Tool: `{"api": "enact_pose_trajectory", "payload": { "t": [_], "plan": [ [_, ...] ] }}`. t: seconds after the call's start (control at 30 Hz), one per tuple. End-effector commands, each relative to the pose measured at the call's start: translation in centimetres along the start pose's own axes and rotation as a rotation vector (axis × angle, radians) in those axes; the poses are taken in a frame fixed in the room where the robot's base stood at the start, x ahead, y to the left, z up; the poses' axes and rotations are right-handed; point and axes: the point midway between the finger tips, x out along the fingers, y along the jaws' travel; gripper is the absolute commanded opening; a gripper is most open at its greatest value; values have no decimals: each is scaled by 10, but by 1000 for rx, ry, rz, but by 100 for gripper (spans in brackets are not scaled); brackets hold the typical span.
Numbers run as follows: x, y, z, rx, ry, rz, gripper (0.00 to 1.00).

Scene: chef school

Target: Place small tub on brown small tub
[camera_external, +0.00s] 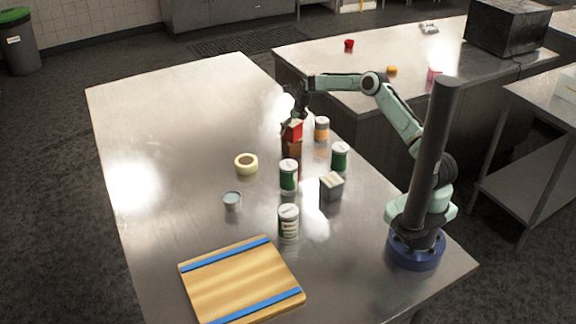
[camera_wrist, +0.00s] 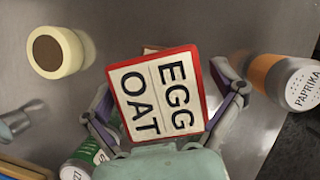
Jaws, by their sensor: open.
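A small red tub (camera_external: 292,131) with a white top lettered EGG and OAT fills the middle of the wrist view (camera_wrist: 158,95). The brown small tub (camera_external: 292,149) is directly below it in the external view, and the red tub appears to rest on it. Only a sliver of brown (camera_wrist: 150,49) shows past the red tub's edge in the wrist view, so their contact is hidden. My gripper (camera_wrist: 165,85) is open, with one finger on each side of the red tub. Whether the fingers touch it is unclear.
A paprika shaker (camera_external: 321,129) stands close to the right, also in the wrist view (camera_wrist: 300,85). Green jars (camera_external: 289,176), a grey box (camera_external: 332,187), a cream roll (camera_external: 246,163) and a small can (camera_external: 232,201) stand nearby. A striped board (camera_external: 240,280) lies in front. The table's left side is clear.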

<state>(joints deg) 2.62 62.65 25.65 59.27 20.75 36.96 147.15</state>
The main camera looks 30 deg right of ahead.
Motion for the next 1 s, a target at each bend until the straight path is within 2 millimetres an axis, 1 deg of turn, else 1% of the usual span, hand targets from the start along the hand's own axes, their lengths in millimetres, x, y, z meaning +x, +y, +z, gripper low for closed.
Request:
{"api": "enact_pose_trajectory", "payload": {
  "t": [0.17, 0.27, 0.37, 0.5, 0.6, 0.7, 0.8, 1.0],
  "plan": [
    [-3, 0, 2, 0, -2, -1, 93],
    [-14, 0, 2, 0, -2, 0, 93],
    [-35, -1, 2, 0, -4, -1, 93],
    [-69, -1, 2, -1, -5, -2, 93],
    [-90, -1, 2, 1, -4, -2, 93],
    [-107, 0, 2, 0, -3, -1, 93],
    [-117, 0, 1, 0, -2, -1, 93],
    [-123, 0, 1, -3, 0, 0, 93]
  ]
}}
